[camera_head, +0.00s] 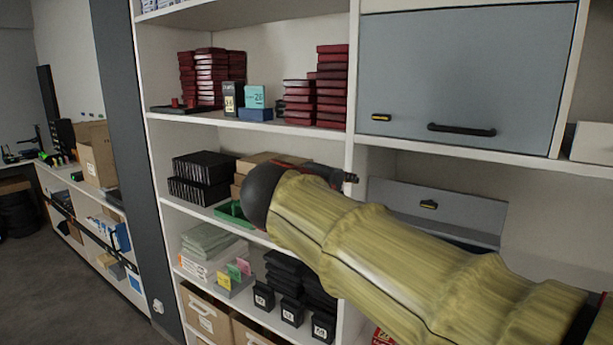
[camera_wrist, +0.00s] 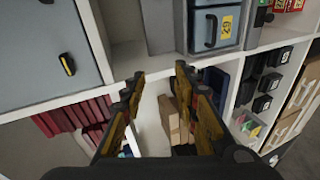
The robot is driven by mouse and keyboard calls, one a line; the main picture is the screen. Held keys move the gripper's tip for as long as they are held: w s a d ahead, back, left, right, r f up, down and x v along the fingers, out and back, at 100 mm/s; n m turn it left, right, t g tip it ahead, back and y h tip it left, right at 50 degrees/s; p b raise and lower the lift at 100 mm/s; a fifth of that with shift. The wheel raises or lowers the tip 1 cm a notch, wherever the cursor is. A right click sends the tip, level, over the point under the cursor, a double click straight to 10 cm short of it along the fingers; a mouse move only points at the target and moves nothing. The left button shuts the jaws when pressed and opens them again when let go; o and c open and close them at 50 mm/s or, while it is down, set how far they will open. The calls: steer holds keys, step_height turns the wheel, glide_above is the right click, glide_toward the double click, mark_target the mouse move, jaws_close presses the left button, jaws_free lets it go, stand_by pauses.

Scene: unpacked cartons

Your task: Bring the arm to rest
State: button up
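My arm (camera_head: 380,245) in its yellow ribbed sleeve reaches from the lower right to the middle of the head view, in front of the shelves. It ends there in a dark rounded joint (camera_head: 262,192); I cannot make out the fingers in that view. In the wrist view my gripper (camera_wrist: 159,74) shows two dark fingers with yellow-orange pads, spread apart with a clear gap. Nothing is held between them. Shelf parts and cartons show behind the gap. The arm hides part of the middle and lower shelves.
The white shelf unit (camera_head: 353,95) stands close behind the arm. It holds dark red boxes (camera_head: 212,75), black boxes (camera_head: 200,178) and a closed grey cabinet door (camera_head: 460,75). A grey bin with a yellow label (camera_wrist: 215,28) shows in the wrist view. Open floor (camera_head: 75,285) lies at left.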

steer(key=s+d+f+m+g+y, duration=0.1)
steer(key=s+f+m+g+y, duration=0.15)
steer(key=s+f, duration=0.6)
steer(key=s+d+f+m+g+y, duration=0.1)
steer(key=s+d+f+g+y, duration=0.3)
steer(key=f, duration=0.7)
steer(key=s+d+f+m, duration=0.1)
steer(key=s+f+m, duration=0.2)
steer(key=s, duration=0.6)
steer(key=s+d+f+m, duration=0.2)
steer(key=s+f+m, duration=0.2)
steer(key=s+f, duration=0.3)
steer(key=shift+s+f, duration=0.35)
steer(key=shift+s, duration=0.7)
steer(key=shift+d+y, duration=0.1)
steer(key=shift+y, duration=0.15)
